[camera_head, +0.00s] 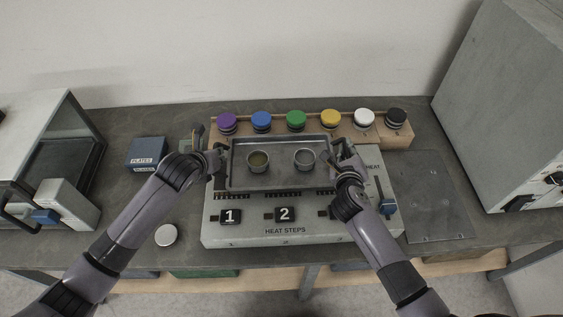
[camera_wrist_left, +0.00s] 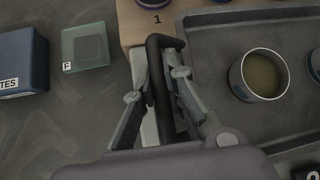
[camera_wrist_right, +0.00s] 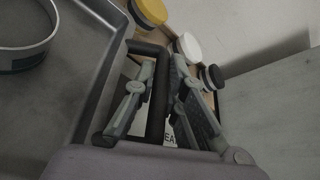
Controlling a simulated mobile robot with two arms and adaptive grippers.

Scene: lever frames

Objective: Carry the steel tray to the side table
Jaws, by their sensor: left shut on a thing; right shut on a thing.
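The steel tray (camera_head: 281,182) is a shallow grey rectangle with dark handles at its left and right ends, over the heat-step unit (camera_head: 290,237). Two round metal cups stand in it: the left cup (camera_head: 258,161) holds something greenish, and the right cup (camera_head: 304,160) looks empty. My left gripper (camera_head: 213,160) is shut on the tray's left handle, which shows between its fingers in the left wrist view (camera_wrist_left: 160,85). My right gripper (camera_head: 340,160) is shut on the right handle, seen in the right wrist view (camera_wrist_right: 158,95). I cannot tell whether the tray touches the unit. No side table is clearly identifiable.
A wooden rack (camera_head: 348,131) with several colored-lid jars stands behind the tray. A blue plates box (camera_head: 147,153) and a white-lidded round item (camera_head: 166,235) are left. A dark flat plate (camera_head: 430,195) lies right, near a large grey cabinet (camera_head: 510,105). An open-fronted machine (camera_head: 50,150) stands far left.

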